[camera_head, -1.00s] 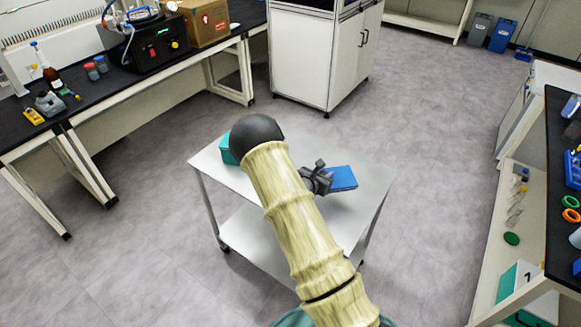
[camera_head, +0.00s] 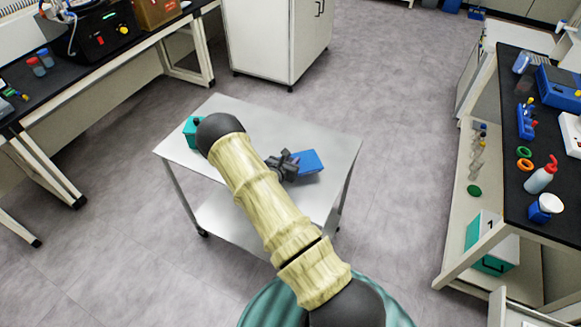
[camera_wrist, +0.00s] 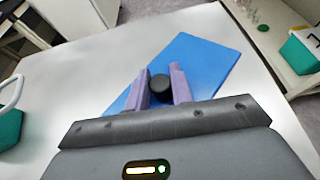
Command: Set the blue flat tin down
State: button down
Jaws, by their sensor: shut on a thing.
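The blue flat tin (camera_head: 308,161) is at my gripper (camera_head: 290,167), over the right part of the grey cart top (camera_head: 330,138). In the wrist view the tin (camera_wrist: 203,62) is a flat blue slab with a black knob (camera_wrist: 159,87) on it. My gripper's two purple fingers (camera_wrist: 160,88) are shut on the black knob, one on each side. The tin looks roughly level with the cart top; I cannot tell whether it touches it. My forearm hides part of the cart.
A teal box (camera_head: 191,128) stands at the cart's left corner, and it also shows at the wrist view's left edge (camera_wrist: 9,128). The cart top's far and right parts are bare. A black-topped bench (camera_head: 508,170) is on the right, another (camera_head: 60,95) on the left.

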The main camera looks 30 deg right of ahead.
jog(key=shift+f+p, duration=0.5)
jog(key=shift+f, duration=1.55)
jog(key=c, duration=1.2)
grip_release()
jog(key=shift+f, duration=0.1)
jog(key=shift+c, duration=0.2)
jog(key=shift+s+a, duration=0.1)
jog(key=shift+s, duration=0.05)
jog(key=b+v, duration=0.2)
jog(key=v, duration=1)
jog(key=shift+b, duration=0.3)
